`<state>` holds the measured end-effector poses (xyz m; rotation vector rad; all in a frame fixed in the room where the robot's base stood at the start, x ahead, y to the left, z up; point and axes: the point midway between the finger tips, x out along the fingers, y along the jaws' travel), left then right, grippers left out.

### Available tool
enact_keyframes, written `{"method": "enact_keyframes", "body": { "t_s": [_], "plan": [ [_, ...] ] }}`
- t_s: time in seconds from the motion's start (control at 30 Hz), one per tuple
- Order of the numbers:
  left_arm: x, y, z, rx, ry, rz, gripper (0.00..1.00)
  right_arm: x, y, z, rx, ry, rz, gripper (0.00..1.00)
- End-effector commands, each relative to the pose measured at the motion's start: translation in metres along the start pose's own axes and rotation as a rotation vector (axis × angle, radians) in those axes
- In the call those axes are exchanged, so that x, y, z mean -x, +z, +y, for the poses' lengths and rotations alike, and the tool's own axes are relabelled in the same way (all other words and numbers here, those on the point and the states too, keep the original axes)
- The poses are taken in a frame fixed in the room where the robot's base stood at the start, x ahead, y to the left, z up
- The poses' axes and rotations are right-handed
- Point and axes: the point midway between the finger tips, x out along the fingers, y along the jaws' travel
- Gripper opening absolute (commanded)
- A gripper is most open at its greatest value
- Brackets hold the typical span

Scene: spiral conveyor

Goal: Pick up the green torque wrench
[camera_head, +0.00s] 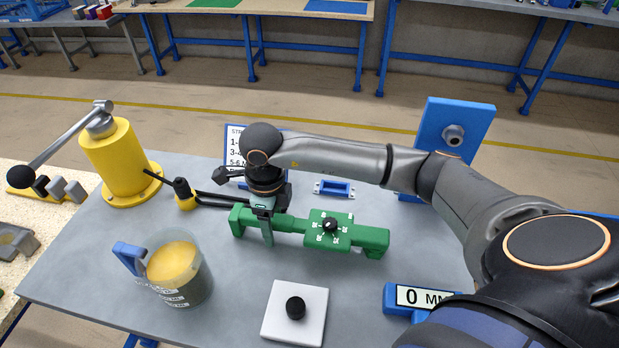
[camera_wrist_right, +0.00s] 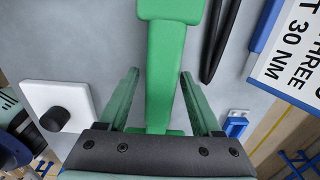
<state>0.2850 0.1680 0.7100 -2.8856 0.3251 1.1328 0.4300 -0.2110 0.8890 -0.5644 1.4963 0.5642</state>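The green torque wrench (camera_head: 345,235) lies across the grey table, with a black knob on a dial block toward its right end. My right gripper (camera_head: 267,232) is over the wrench's narrower bar, left of the dial block. In the right wrist view the green bar (camera_wrist_right: 166,75) runs between the two green fingers of the gripper (camera_wrist_right: 159,82). A gap shows on each side of the bar, so the gripper is open around it and not closed on it. My left gripper is not in view.
A yellow post with a lever (camera_head: 115,160) and a measuring jug (camera_head: 180,270) stand to the left. A white plate with a black knob (camera_head: 275,325) is in front. A blue stand (camera_head: 455,130) is behind right, a "0 MM" display (camera_head: 420,297) front right.

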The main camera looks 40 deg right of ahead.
Motion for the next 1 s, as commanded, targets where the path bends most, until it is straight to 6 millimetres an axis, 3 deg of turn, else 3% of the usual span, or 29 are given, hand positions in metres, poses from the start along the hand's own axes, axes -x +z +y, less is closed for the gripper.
{"method": "enact_keyframes", "body": {
  "t_s": [0.07,0.57,1.0],
  "plan": [
    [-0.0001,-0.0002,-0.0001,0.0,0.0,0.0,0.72,0.0003,0.0001,0.0,0.0,0.0,0.0,0.56],
    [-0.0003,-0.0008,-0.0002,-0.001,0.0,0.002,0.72,0.0006,0.0001,-0.0001,0.0,0.0,0.0,0.0],
    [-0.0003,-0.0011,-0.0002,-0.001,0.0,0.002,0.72,0.0008,0.0001,-0.0002,0.0,0.0,0.0,0.0]
  ]
}}
